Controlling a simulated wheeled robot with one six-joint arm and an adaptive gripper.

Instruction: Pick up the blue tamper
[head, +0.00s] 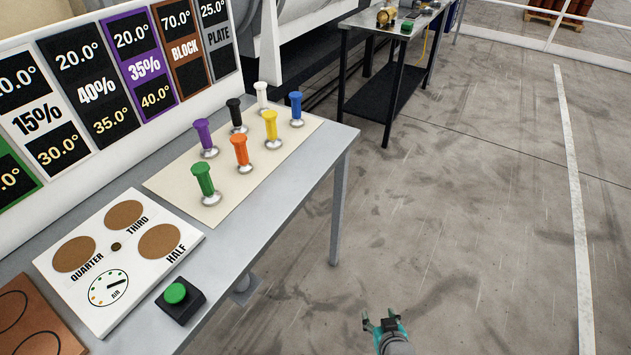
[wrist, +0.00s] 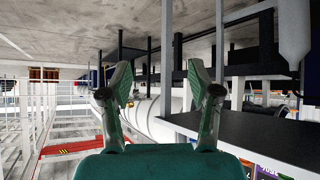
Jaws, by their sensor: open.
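The blue tamper (head: 296,108) stands upright on its metal base at the far right corner of a cream mat (head: 167,182) on the grey table, in the head view. My gripper (head: 383,322) is low at the bottom of the head view, over the floor and off the table's right side, well away from the tamper. In the wrist view my gripper (wrist: 158,85) is open with nothing between its fingers. The blue tamper cannot be made out in the wrist view.
Beside it on the mat stand yellow (head: 272,130), white (head: 262,97), black (head: 237,116), orange (head: 241,153), purple (head: 205,138) and green (head: 205,184) tampers. A green button box (head: 180,300) sits near the table's front edge. The floor to the right is clear.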

